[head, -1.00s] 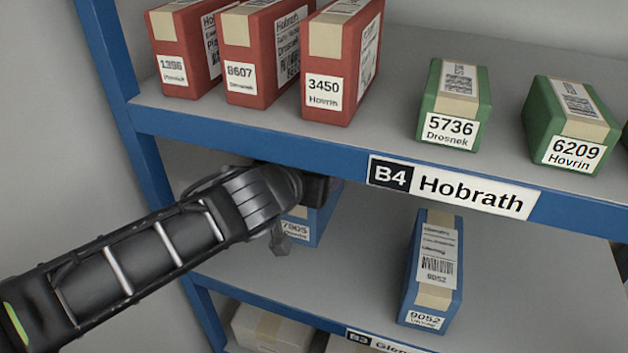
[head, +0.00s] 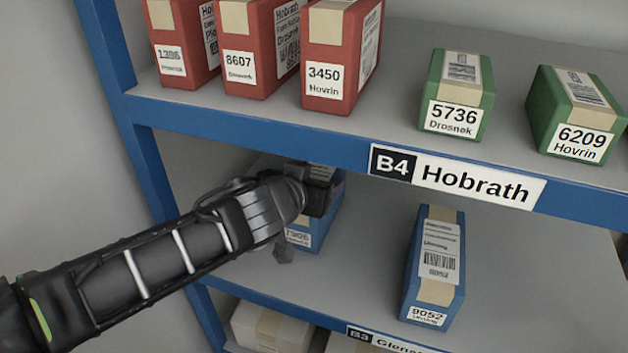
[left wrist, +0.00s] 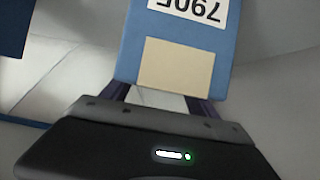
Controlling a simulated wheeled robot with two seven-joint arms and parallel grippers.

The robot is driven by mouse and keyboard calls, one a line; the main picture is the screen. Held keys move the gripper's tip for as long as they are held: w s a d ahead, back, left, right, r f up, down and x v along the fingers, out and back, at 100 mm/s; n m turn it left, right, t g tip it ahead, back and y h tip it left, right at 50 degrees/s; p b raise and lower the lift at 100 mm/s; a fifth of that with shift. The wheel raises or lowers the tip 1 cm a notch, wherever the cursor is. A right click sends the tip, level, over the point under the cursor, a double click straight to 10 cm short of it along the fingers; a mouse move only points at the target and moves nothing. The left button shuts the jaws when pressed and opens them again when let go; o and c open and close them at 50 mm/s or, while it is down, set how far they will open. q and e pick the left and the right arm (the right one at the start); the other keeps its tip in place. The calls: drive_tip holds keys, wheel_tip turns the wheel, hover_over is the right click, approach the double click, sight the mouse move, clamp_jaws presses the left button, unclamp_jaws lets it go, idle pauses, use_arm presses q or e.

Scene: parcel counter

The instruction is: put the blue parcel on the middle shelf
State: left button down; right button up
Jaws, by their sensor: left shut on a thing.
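The blue parcel (head: 322,222), labelled 7905, is upright on or just above the left part of the shelf under the B4 board; I cannot tell if its base touches. My left gripper (head: 318,190) is shut on its upper part and hides some of it. In the left wrist view the parcel (left wrist: 130,55) shows its label and a tan tape patch, between the fingers of the gripper (left wrist: 160,98). The shelf it is over (head: 370,260) carries a B3 label on its front edge. My right gripper is not in view.
Another blue parcel (head: 435,265), labelled 9052, stands to the right on the same shelf, with bare shelf between. The B4 board (head: 260,145) above carries red parcels (head: 340,60) and green parcels (head: 457,90). Pale parcels (head: 268,325) lie below. A blue post (head: 120,80) stands at left.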

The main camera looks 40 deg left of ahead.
use_arm(q)
drive_tip(key=shift+c, duration=1)
unclamp_jaws()
drive_tip(key=shift+r, duration=0.1)
drive_tip(key=shift+s+d+r, duration=0.1)
drive_tip(key=shift+s+r, duration=0.1)
drive_tip(key=shift+s, duration=0.15)
drive_tip(key=v, duration=1.1)
drive_tip(key=shift+d, duration=0.1)
